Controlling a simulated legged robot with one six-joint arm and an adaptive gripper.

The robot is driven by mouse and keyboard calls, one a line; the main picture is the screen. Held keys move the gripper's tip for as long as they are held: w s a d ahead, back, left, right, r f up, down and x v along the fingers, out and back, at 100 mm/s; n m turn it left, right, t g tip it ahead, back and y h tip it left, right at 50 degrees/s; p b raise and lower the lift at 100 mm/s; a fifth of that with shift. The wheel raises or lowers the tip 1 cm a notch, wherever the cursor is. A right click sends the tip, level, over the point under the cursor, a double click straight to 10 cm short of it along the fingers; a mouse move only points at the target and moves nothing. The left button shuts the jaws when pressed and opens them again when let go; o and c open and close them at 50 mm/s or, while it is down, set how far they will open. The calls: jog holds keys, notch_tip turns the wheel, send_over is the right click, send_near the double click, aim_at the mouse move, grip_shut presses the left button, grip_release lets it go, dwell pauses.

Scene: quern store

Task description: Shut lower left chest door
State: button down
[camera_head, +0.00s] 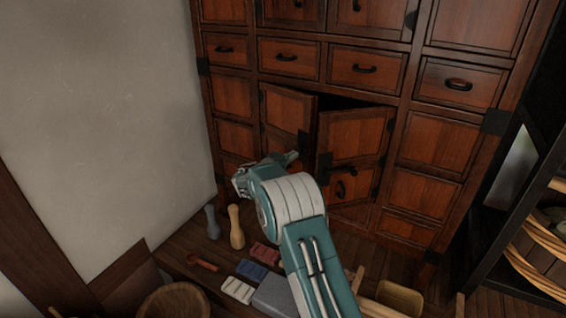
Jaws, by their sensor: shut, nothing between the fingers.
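The wooden chest (433,138) stands against the wall, with drawers above and a pair of doors low in its middle. The lower left door (287,109) stands ajar, swung out from the dark opening. The lower right door (352,136) is also ajar, and a dark gap shows between and above the two. My gripper (292,156) is shut and empty in front of the lower left door, near its free edge. I cannot tell whether it touches the door. My arm hides the lower part of that door.
A low wooden surface in front holds a grey bottle-shaped piece (212,222), a pale wooden one (236,227), a red-brown tool (202,262) and several small blocks (252,271). A basket (174,303) is at the front. A black shelf with baskets (540,255) stands at the right.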

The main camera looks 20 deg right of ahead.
aim_at(311, 145)
jog(key=x, duration=0.5)
jog(key=shift+d, duration=0.2)
jog(key=shift+a, duration=0.1)
jog(key=w+d+t, duration=0.1)
jog(key=w+d+n+t+y, duration=0.1)
jog(key=d, duration=0.1)
jog(key=w+d+n+y, duration=0.1)
jog(key=d, duration=0.1)
jog(key=shift+w+d+t, duration=0.15)
jog(key=shift+d+t, duration=0.1)
jog(key=shift+t, duration=0.15)
jog(key=shift+a+r, duration=0.1)
jog(key=shift+a, duration=0.1)
jog(key=shift+d, duration=0.1)
